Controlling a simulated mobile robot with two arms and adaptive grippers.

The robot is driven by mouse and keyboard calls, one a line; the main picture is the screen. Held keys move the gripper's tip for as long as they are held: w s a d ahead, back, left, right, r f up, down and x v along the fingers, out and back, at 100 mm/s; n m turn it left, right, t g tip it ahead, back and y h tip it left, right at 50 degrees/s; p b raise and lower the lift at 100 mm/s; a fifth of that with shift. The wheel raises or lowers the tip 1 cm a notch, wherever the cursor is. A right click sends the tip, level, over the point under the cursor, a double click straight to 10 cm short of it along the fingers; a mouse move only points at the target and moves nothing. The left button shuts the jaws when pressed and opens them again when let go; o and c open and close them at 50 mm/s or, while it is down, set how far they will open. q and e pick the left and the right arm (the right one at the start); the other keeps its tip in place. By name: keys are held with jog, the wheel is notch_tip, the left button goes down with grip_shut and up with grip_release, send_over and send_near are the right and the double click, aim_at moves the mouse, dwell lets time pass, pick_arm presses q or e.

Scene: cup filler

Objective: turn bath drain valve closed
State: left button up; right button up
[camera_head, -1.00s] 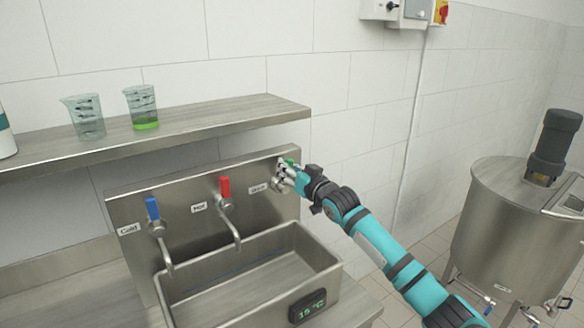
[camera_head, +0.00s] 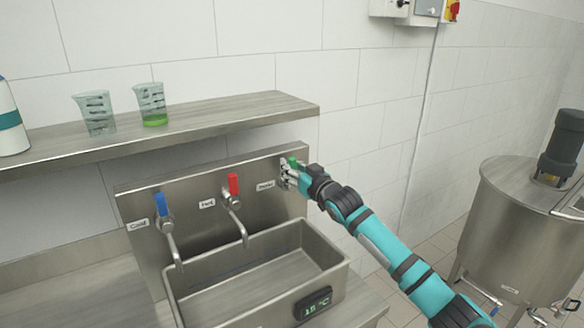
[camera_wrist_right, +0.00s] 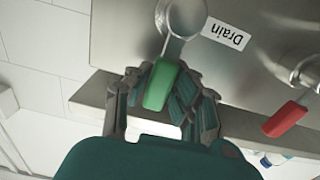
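The drain valve has a green handle (camera_head: 293,162) on the metal back panel above the sink's right end. It points upward, and the small label by it reads "Drain" in the right wrist view. My right gripper (camera_head: 290,174) is at this valve. In the right wrist view the green handle (camera_wrist_right: 162,86) lies between the two fingers of my right gripper (camera_wrist_right: 163,98), with pads close against both sides, so it looks shut on the handle. The bath is the metal sink basin (camera_head: 335,272), which looks empty. My left gripper is not in view.
A blue-handled cold tap (camera_head: 162,205) and a red-handled hot tap (camera_head: 233,184) are left of the drain valve. A shelf (camera_head: 230,117) above holds two beakers and a bottle. A steel tank (camera_head: 510,225) stands at the right.

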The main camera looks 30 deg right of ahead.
jog(key=o, duration=0.4)
jog(key=shift+o, duration=0.2)
jog(key=s, duration=1.2)
jog(key=shift+d, duration=0.45)
